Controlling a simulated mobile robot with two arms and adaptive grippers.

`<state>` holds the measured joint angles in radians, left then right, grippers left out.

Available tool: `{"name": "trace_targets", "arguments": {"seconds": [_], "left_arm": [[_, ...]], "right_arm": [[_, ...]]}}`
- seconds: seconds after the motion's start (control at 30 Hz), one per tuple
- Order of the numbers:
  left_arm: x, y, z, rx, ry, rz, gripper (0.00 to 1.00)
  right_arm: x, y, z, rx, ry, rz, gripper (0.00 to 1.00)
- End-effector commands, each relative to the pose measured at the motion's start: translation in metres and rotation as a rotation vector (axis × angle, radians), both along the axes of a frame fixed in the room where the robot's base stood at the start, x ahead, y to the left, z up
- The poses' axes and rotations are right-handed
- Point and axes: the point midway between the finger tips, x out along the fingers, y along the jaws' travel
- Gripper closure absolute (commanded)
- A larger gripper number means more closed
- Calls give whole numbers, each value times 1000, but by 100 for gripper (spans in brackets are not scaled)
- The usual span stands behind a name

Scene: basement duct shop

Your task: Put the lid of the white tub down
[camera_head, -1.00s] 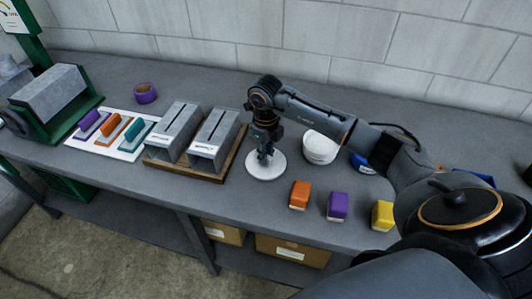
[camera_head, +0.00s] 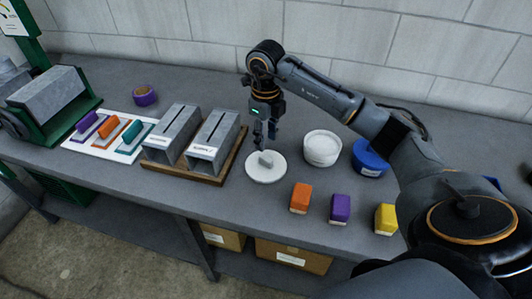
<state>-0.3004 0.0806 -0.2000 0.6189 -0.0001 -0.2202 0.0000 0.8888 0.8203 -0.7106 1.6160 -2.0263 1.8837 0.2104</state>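The white lid (camera_head: 257,175), a flat round disc with a grey upright handle (camera_head: 266,158), lies on the grey bench top. The white tub (camera_head: 322,148) stands open to the right of the lid, with pale contents showing inside. My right gripper (camera_head: 265,139) is just above the lid's handle, pointing down. Its fingers look apart and clear of the handle, with nothing held between them. My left gripper is not in this view.
Two grey metal boxes (camera_head: 213,143) on a wooden tray stand left of the lid. Orange (camera_head: 300,197), purple (camera_head: 340,208) and yellow (camera_head: 385,219) blocks sit in front of the tub. A blue tub (camera_head: 369,158) stands to its right. A concrete block wall (camera_head: 330,45) runs behind.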

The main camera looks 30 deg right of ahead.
Motion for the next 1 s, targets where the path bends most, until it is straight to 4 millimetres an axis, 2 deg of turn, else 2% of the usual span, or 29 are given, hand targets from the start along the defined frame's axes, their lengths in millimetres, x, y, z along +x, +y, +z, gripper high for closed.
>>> {"name": "trace_targets", "arguments": {"seconds": [0.13,0.3,1.0], "left_arm": [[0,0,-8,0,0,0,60],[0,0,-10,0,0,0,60],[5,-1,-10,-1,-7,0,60]], "right_arm": [[1,0,24,0,-4,0,61],[0,0,38,1,-1,0,61],[0,0,41,1,1,0,61]]}}
